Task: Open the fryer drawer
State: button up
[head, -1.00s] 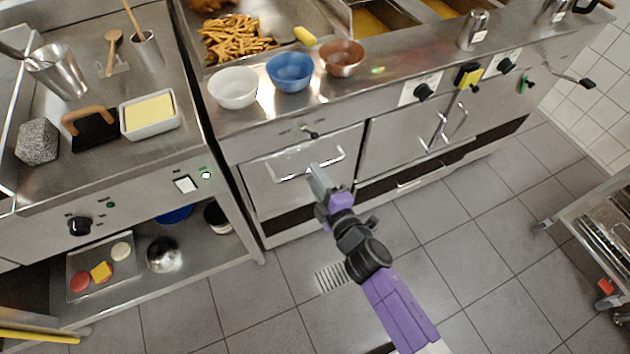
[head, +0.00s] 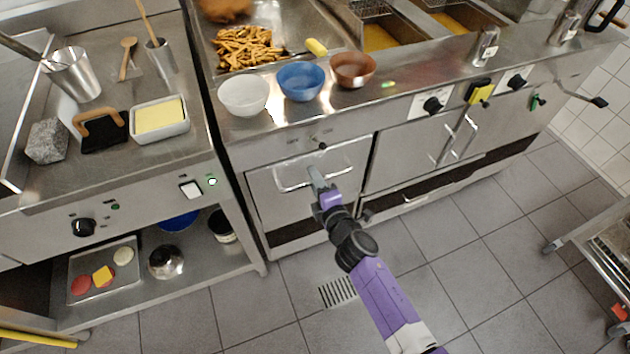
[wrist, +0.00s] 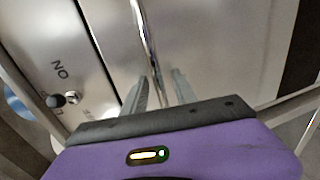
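The fryer drawer (head: 272,208) is a steel front panel below the counter with the fries, and it looks closed. Its bar handle (head: 292,188) runs across the upper part of the front. My gripper (head: 314,174) is at the middle of this handle in the head view. In the wrist view, the two grey fingers of my gripper (wrist: 160,88) stand apart, and the handle bar (wrist: 146,40) runs down into the gap between them. Contact with the bar cannot be made out. The fingers hide a little of the handle in the head view.
A cabinet front with upright handles (head: 465,138) adjoins on the right. White (head: 243,96), blue (head: 300,82) and copper (head: 352,70) bowls stand on the counter above. A shelf unit (head: 235,232) stands left. A wheeled rack (head: 600,235) is at right. The floor before the drawer is clear.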

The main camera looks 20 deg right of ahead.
grip_shut()
dwell(1.4)
